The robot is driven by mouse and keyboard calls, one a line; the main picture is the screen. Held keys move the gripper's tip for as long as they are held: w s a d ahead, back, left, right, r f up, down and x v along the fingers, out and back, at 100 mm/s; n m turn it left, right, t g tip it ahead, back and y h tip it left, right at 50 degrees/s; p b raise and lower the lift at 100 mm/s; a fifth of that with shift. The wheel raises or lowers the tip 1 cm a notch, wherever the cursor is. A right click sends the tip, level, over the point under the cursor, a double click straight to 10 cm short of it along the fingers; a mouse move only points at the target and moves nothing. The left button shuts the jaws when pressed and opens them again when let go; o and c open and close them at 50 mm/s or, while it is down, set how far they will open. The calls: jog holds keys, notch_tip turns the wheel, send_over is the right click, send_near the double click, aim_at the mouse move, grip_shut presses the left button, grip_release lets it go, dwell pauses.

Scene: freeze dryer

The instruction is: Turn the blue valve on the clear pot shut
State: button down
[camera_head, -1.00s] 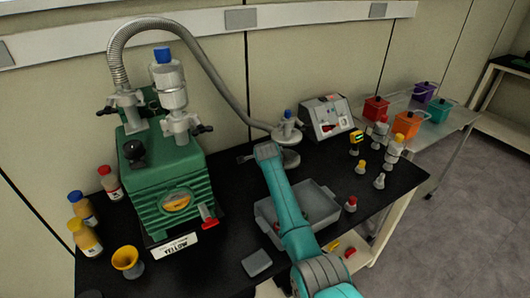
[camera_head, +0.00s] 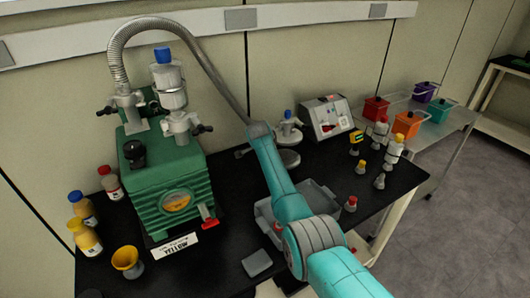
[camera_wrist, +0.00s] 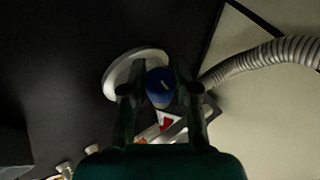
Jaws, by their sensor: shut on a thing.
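The blue valve (camera_wrist: 160,82) sits between the two dark fingers of my gripper (camera_wrist: 160,92) in the wrist view, and the gripper is shut on it. Beneath the valve is the pale round top of the pot (camera_wrist: 120,72), partly hidden by the fingers. In the head view, the blue valve (camera_head: 288,114) stands up on the pot (camera_head: 289,130), just right of my teal arm's far end. My gripper cannot be made out clearly there. How far the valve is turned is unclear.
A ribbed hose (camera_head: 215,70) arches from the green pump (camera_head: 165,180) toward the pot. A white control box (camera_head: 325,118) stands right of the pot. A grey tray (camera_head: 322,198) lies under my arm. Small fittings (camera_head: 360,167) stand at the right of the black bench.

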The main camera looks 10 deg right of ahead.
jog(key=c, duration=0.8)
grip_release()
jog(key=shift+c, duration=0.2)
jog(key=v, duration=1.2)
